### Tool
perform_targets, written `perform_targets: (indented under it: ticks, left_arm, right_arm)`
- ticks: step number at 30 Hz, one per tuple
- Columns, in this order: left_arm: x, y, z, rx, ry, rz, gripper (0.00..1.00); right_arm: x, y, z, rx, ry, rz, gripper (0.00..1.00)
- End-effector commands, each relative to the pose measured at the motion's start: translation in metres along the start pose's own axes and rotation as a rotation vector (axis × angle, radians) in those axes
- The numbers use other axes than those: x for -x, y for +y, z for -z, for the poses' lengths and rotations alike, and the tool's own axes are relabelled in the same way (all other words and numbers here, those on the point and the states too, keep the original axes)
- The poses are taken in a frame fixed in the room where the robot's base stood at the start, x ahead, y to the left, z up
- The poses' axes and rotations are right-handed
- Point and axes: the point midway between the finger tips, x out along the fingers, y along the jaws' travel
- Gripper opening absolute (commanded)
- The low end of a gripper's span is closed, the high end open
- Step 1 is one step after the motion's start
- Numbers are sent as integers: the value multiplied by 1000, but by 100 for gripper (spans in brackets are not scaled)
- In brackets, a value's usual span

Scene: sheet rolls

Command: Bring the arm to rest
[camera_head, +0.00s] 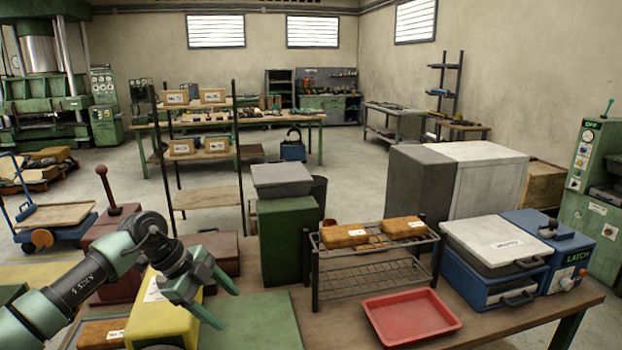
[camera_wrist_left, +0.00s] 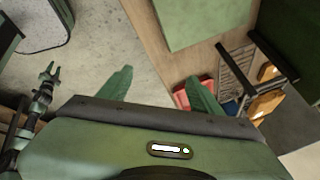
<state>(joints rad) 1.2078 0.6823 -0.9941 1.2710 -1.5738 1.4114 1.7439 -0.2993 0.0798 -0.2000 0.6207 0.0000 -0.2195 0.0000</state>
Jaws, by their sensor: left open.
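My left arm comes in from the lower left in the head view. Its green gripper (camera_head: 228,310) is open and empty, above the green mat (camera_head: 262,325) on the workbench and beside a yellow block (camera_head: 165,310). In the left wrist view the two fingers of this gripper (camera_wrist_left: 158,77) are spread, with floor and bench edge beyond them and nothing between them. A small dark gripper on an arm, seemingly my right one (camera_wrist_left: 47,75), shows at the left of the wrist view, too small to tell its jaws.
On the bench stand a green box with grey lid (camera_head: 288,235), a wire rack (camera_head: 372,275) with two orange-brown packs, a red tray (camera_head: 410,318), and a blue LATCH box (camera_head: 565,245). A red lever (camera_head: 107,190) rises behind my left arm. Open floor lies beyond.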

Motion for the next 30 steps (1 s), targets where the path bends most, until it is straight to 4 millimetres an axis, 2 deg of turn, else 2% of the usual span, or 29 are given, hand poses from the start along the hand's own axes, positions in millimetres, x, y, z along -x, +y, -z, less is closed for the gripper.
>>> perform_targets:
  ticks: [1, 2, 3, 5, 6, 9, 11, 13, 14, 17, 20, 22, 24, 26, 27, 29, 30]
  left_arm:
    - [-21, 0, 26, -49, 87, 33, 65]
    - [-32, -2, 44, -81, 146, 67, 65]
    - [-44, -4, 71, -120, 235, 121, 65]
    - [-58, -7, 115, -167, 382, 226, 65]
    - [-61, -9, 144, -183, 482, 311, 65]
    - [-52, -16, 199, -163, 685, 541, 65]
    - [-39, -21, 217, -110, 773, 686, 65]
    - [-22, -26, 224, -11, 841, 851, 65]
    - [-15, -27, 222, 44, 858, 920, 65]
    - [3, -27, 198, 260, 853, 1122, 65]
    - [7, -13, 152, 519, 762, 1264, 65]
    - [0, 7, 114, 710, 653, 1316, 65]
    - [-14, 38, 76, 898, 517, 1322, 65]
    - [-30, 72, 48, 1046, 390, 1291, 65]
    - [-41, 96, 33, 1130, 306, 1257, 65]
    - [-57, 135, 15, 1244, 185, 1184, 65]
    - [-67, 162, 7, 1306, 110, 1127, 65]
  right_arm:
    - [0, 0, -2, 0, -3, 0, 36]
    - [0, 0, -3, 0, -4, 0, 36]
    - [0, 0, -3, 0, -5, 0, 36]
    - [0, 0, -3, 0, -5, 0, 36]
    - [0, 0, -3, 0, -5, 0, 36]
    - [0, 0, -3, 0, -5, 0, 36]
    - [0, 0, -3, 0, -4, 0, 36]
    - [0, 0, -2, 0, -4, 0, 36]
    - [0, 0, -2, 0, -4, 0, 36]
    - [0, 0, -2, 0, -4, 0, 36]
    - [0, 0, -2, 0, -4, 0, 36]
    - [0, 0, -2, 0, -4, 0, 36]
    - [0, 0, -2, 0, -3, 0, 36]
    - [0, 0, -2, 0, -3, 0, 36]
    - [0, 0, -1, 0, -3, 0, 36]
    - [0, 0, -1, 0, -2, 0, 36]
    - [0, 0, -1, 0, -2, 0, 36]
